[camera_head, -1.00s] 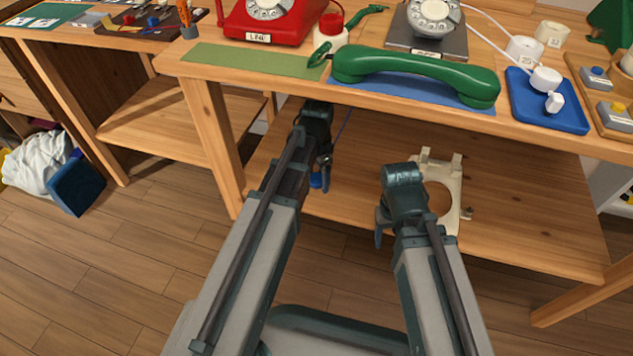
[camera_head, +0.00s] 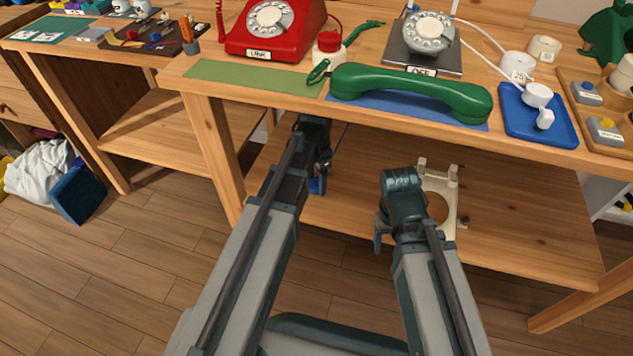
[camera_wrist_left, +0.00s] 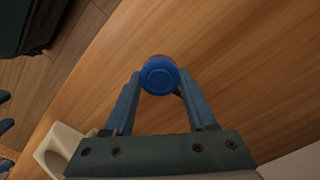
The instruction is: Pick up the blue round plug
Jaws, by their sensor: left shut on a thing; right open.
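The blue round plug (camera_wrist_left: 160,75) is between the two fingertips of my left gripper (camera_wrist_left: 159,88) in the left wrist view. The gripper is shut on it, with the wooden lower shelf behind. In the head view my left gripper (camera_head: 320,172) is under the table's front edge, above the lower shelf, and a bit of blue (camera_head: 315,186) shows at its tip. My right gripper (camera_head: 380,230) is to the right, in front of the cream bracket; its fingers are mostly hidden behind the wrist there.
The cream bracket (camera_head: 449,186) lies on the lower shelf (camera_head: 520,215). On the tabletop above are a red phone (camera_head: 275,28), a green handset (camera_head: 410,90) on a blue mat, a grey-based dial phone (camera_head: 430,40) and a blue tray (camera_head: 560,130). The table's front edge overhangs my grippers.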

